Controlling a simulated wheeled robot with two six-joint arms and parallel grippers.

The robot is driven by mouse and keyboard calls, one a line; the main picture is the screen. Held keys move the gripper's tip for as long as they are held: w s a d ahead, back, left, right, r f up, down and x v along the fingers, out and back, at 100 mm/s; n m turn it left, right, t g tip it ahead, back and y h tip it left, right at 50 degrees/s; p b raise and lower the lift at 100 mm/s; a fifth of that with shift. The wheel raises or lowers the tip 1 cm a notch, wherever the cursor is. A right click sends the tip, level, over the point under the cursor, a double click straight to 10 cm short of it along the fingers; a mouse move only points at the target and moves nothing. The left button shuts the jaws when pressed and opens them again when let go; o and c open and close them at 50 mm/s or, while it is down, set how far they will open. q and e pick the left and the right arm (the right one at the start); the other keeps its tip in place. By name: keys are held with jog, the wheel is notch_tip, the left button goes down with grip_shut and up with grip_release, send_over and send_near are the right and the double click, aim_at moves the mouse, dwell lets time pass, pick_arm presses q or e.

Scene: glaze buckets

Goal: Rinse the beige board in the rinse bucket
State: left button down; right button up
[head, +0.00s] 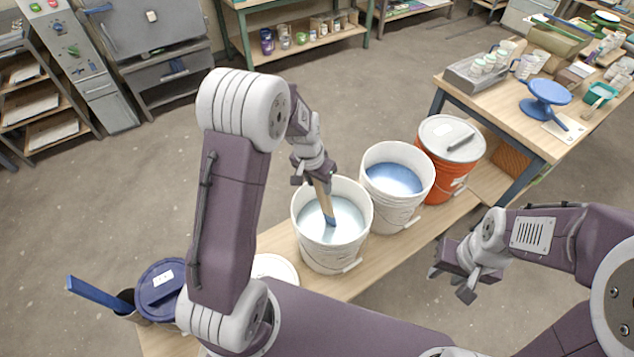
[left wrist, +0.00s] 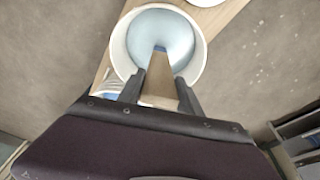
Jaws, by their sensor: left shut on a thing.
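My left gripper (head: 316,172) is shut on the upper part of the beige board (head: 324,198), which points down into a white bucket (head: 330,258) of pale bluish liquid. The board's lower end is blue. It is inside the rim outline, at or near the liquid surface; I cannot tell how deep. In the left wrist view, the board (left wrist: 160,75) sits between the fingers, its blue end over the pale liquid (left wrist: 172,32). A second white bucket (head: 398,215) holds deeper blue liquid. My right gripper (head: 452,284) is open and empty, to the right of the bench.
The buckets stand on a wooden bench (head: 350,283). An orange bucket (head: 433,178) with a white lid stands beyond the blue one. A dark blue lid (head: 160,285) and a blue-handled tool (head: 98,293) are at the near left. A cluttered table (head: 500,98) stands at the right.

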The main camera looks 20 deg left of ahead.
aim_at(320, 192)
pick_arm(q)
jog(key=shift+b+x, duration=0.95)
jog(key=shift+x, duration=0.8)
